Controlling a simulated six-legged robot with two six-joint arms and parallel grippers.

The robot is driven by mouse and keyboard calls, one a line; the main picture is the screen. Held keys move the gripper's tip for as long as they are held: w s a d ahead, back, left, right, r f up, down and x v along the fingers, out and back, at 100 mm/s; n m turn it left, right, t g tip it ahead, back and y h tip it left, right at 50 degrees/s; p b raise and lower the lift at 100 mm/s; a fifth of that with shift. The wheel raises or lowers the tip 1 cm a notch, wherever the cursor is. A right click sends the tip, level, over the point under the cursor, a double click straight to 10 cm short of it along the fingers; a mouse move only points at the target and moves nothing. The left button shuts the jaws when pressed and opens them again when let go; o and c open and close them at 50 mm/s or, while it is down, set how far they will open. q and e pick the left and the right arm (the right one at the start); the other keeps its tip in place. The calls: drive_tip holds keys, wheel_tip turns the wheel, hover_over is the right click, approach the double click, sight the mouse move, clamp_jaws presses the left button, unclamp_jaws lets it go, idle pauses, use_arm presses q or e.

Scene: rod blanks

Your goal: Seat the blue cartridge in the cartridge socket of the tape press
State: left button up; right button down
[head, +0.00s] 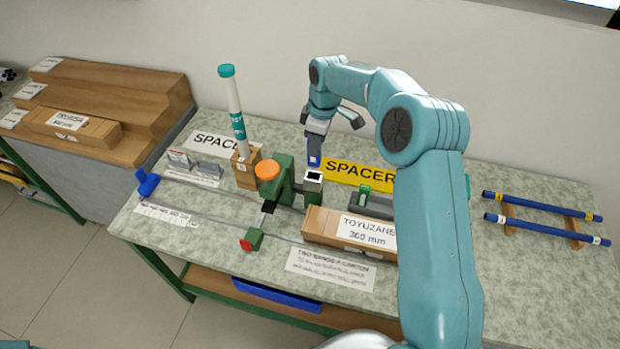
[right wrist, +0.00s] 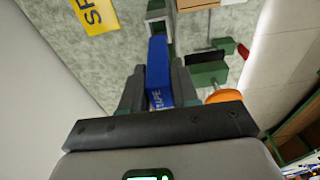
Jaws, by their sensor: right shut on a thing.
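The blue cartridge (head: 314,153) is held upright in my right gripper (head: 318,132), with its lower part sticking out below the fingers. In the right wrist view the cartridge (right wrist: 158,68) sits between the two dark fingers of the gripper (right wrist: 157,88). The green tape press (head: 283,185) with an orange knob (head: 267,170) stands on the bench. Its cartridge socket (head: 313,177), a white-rimmed block with a dark opening, is just below the cartridge in the head view, and they look apart. My left gripper is not in view.
A cardboard carton (head: 330,225) lies in front of the press. A white tube with teal cap (head: 233,105) stands in a wooden block behind left. A yellow spacer label (head: 350,172) lies behind the socket. Two blue rods (head: 545,206) rest on the right.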

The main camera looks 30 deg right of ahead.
sight(316, 166)
drive_tip(key=shift+s+d+f, duration=0.15)
drive_tip(key=shift+s, duration=0.15)
drive_tip(key=f, duration=0.3)
drive_tip(key=w+f, duration=0.1)
drive_tip(key=f, duration=0.1)
drive_tip(key=shift+a+f+b, duration=0.15)
drive_tip(key=shift+a+b, duration=0.1)
drive_tip(key=shift+b, duration=0.1)
drive_tip(key=f+b, duration=0.1)
drive_tip(key=s+f, duration=0.1)
drive_tip(key=f+b, duration=0.1)
drive_tip(key=shift+s+f+b, duration=0.3)
drive_tip(key=shift+f+b, duration=0.05)
drive_tip(key=shift+f, duration=0.05)
drive_tip(key=shift+w+f, duration=0.1)
drive_tip(key=shift+f, duration=0.15)
drive_tip(key=shift+w+a+f, duration=0.1)
drive_tip(key=shift+w, duration=0.25)
drive_tip(key=c, duration=0.8)
unclamp_jaws()
drive_tip(key=shift+c, duration=0.2)
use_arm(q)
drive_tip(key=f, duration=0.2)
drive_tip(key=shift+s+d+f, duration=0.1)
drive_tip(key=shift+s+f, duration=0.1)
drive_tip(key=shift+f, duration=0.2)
use_arm(e)
drive_tip(key=shift+s, duration=0.1)
